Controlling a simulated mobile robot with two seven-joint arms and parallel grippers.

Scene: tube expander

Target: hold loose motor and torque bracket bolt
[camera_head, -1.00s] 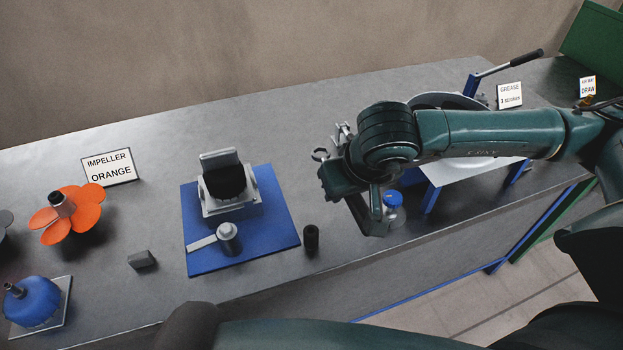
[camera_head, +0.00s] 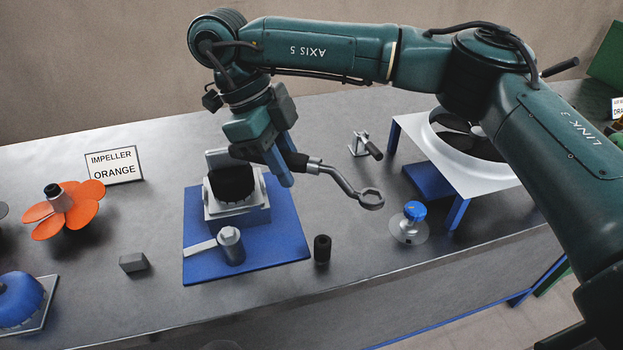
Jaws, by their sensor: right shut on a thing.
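A black motor (camera_head: 231,181) sits in a light grey bracket (camera_head: 237,207) on a blue base plate (camera_head: 290,245). My right gripper (camera_head: 282,168) is above and just right of the bracket, its blue fingers pointing down. It is shut on the black handle of a wrench (camera_head: 343,184), whose bent steel shaft reaches right to a ring end. The ring is in the air, right of the blue plate. I cannot make out the bracket bolt; the gripper and arm hide part of the bracket's right side. My left gripper is not in view.
A grey cylinder with a flat arm (camera_head: 231,246) stands on the plate's front. A black socket (camera_head: 322,249) stands right of the plate, a blue-capped part (camera_head: 413,213) further right. A white fan stand (camera_head: 470,172) is at the right. An orange impeller (camera_head: 66,211) lies left.

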